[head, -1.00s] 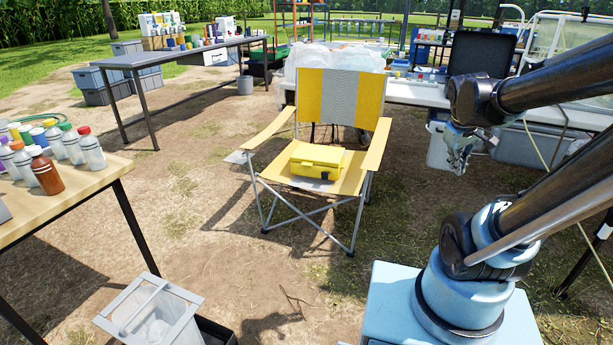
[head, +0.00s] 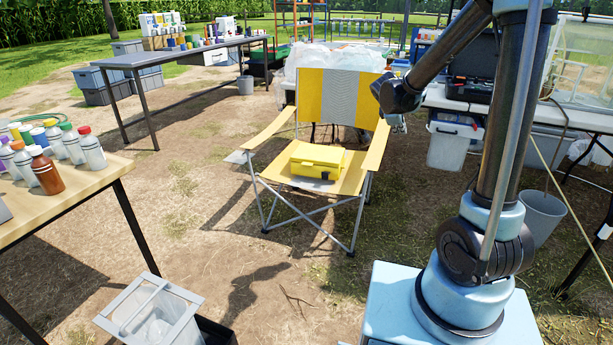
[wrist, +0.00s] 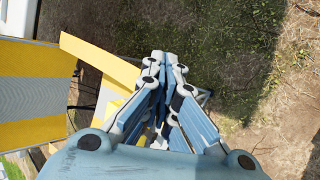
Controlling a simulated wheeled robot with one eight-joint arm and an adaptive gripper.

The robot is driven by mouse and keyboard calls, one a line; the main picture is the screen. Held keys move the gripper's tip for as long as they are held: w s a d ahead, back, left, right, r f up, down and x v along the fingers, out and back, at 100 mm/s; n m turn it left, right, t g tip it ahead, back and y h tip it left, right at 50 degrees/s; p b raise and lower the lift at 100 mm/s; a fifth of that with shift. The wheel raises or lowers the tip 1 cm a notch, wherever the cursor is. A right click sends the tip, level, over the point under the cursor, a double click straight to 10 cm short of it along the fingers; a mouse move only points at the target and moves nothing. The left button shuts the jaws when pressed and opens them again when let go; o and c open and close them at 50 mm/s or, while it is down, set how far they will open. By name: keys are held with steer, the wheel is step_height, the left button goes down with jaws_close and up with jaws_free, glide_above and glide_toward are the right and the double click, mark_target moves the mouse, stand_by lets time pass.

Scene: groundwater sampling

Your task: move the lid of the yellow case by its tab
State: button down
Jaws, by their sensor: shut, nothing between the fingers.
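The yellow case (head: 317,160) sits on the seat of a yellow and grey folding chair (head: 353,178). Its lid looks closed, and I cannot make out the tab clearly at this size. My gripper (wrist: 165,62) is shut and empty, pointing at the ground beside the chair's armrest in the wrist view. In the head view it is mostly hidden behind my arm, near the right side of the chair's backrest, apart from the case. Bits of yellow show behind the gripper in the wrist view, but I cannot tell whether they are seat or case.
The chair's right armrest (head: 376,146) stands between my arm's side and the case. A wooden table with bottles (head: 75,195) is at the left. A white table with equipment (head: 440,97) is behind at the right. Bare ground lies in front of the chair.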

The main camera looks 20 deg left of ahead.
steer(key=w+a+f+n+t, duration=0.1)
steer(key=w+a+f+n, duration=0.25)
steer(key=a, duration=0.45)
steer(key=w+a+f+n+t+y, duration=0.1)
steer(key=w+a+f+n+t, duration=0.15)
steer(key=a+f, duration=0.35)
steer(key=w+a+f+n, duration=0.3)
steer(key=a+f, duration=0.1)
steer(key=a, duration=0.5)
steer(key=s+a+f+n+t+y, duration=0.1)
steer(key=s+a+f+n+t, duration=0.1)
steer(key=a+f+n, duration=0.5)
steer(key=s+a+f+n+t+y, duration=0.2)
steer(key=s+a+f, duration=0.1)
steer(key=a+f, duration=0.8)
steer(key=shift+g, duration=0.25)
steer(key=x, duration=1)
steer(key=shift+a+f, duration=0.1)
steer(key=shift+f, duration=0.05)
steer(key=shift+s, duration=0.1)
